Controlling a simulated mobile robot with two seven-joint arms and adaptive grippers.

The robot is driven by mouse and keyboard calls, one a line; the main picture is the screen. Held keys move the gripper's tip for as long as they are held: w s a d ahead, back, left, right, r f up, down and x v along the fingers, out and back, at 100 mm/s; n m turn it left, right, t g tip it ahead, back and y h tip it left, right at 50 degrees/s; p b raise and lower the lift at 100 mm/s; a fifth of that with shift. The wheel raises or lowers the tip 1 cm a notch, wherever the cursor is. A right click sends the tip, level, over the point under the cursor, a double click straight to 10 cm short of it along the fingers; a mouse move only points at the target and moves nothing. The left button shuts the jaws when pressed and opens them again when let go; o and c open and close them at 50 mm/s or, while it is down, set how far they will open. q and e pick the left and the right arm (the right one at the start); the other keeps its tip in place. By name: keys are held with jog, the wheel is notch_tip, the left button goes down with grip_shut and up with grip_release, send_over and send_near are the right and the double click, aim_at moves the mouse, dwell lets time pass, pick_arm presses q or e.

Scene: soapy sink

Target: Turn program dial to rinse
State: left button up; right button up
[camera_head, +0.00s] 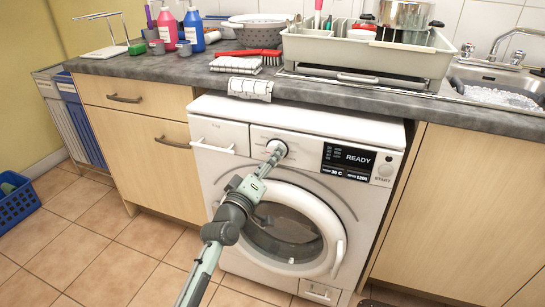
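The white washing machine (233,180) stands under the counter with its round door closed. Its program dial (282,145) is on the front panel, left of the display. The display (348,161) reads "READY", with "30 C" in smaller text; the dial's setting cannot be read. A round START button (385,171) is at the panel's right. My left gripper (273,157) reaches up from the lower left, its tips at the dial and partly covering it. Whether the fingers are closed on the dial is too small to tell. My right gripper is not in view.
A grey dish rack (370,58) and a sink (500,90) with suds are on the counter above. A checked cloth (250,88) hangs over the counter edge. The floor in front is tiled.

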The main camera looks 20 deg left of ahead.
pick_arm(q)
jog(key=s, duration=0.9)
jog(key=shift+s+a+f, duration=0.25)
jog(key=shift+s+a, duration=0.1)
jog(key=shift+a, duration=0.1)
jog(key=w+d, duration=0.1)
jog(key=w, duration=1.1)
jog(key=shift+r+m, duration=0.3)
